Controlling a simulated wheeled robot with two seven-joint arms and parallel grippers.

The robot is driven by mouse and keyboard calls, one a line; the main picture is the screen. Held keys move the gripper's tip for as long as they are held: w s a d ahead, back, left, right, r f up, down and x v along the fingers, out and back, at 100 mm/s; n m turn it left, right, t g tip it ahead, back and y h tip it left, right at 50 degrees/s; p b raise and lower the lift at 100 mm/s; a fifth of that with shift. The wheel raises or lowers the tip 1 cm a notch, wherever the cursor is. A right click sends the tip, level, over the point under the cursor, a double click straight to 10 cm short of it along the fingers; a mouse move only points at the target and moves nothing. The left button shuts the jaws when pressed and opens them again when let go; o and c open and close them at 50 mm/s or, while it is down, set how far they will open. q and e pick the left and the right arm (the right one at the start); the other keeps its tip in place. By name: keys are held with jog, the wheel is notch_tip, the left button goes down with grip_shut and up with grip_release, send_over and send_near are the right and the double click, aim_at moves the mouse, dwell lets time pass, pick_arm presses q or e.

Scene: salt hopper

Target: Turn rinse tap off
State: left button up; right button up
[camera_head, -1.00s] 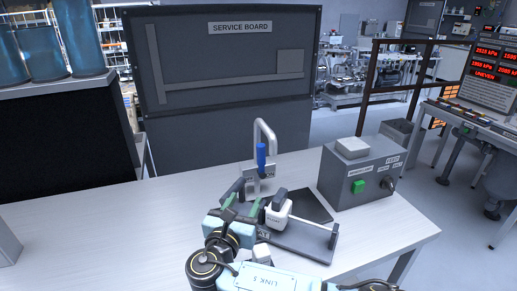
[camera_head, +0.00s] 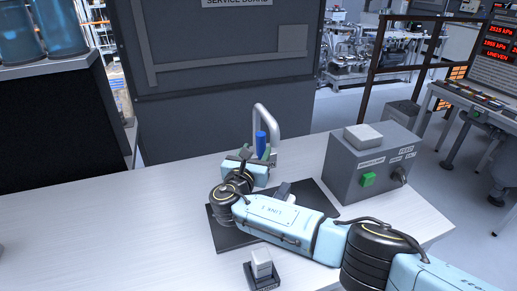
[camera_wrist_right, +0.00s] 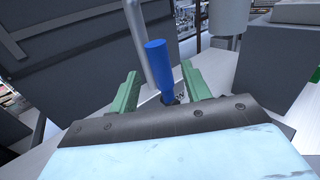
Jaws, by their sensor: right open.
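The rinse tap has a grey curved spout (camera_head: 276,113) and an upright blue lever (camera_head: 261,141); it stands at the table's far edge. In the right wrist view, the blue lever (camera_wrist_right: 165,68) rises upright in front of the spout (camera_wrist_right: 146,42). My right gripper (camera_head: 256,154) is open at the tap. In the right wrist view, its green fingers (camera_wrist_right: 160,84) are apart, one on each side of the lever, with no clear contact. The tap's base is mostly hidden by my gripper. My left gripper is not in view.
A grey control box (camera_head: 350,175) with a green button stands right of the tap. My right arm crosses a dark mat (camera_head: 320,198) and hides part of it. A small white-topped block (camera_head: 262,264) is near the front.

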aim_at(259, 144)
jog(key=shift+x, duration=1.05)
jog(key=shift+w+d+b, duration=0.1)
jog(key=shift+w+b, duration=0.3)
jog(key=shift+w, duration=0.05)
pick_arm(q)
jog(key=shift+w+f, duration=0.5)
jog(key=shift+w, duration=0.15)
pick_arm(e)
grip_shut()
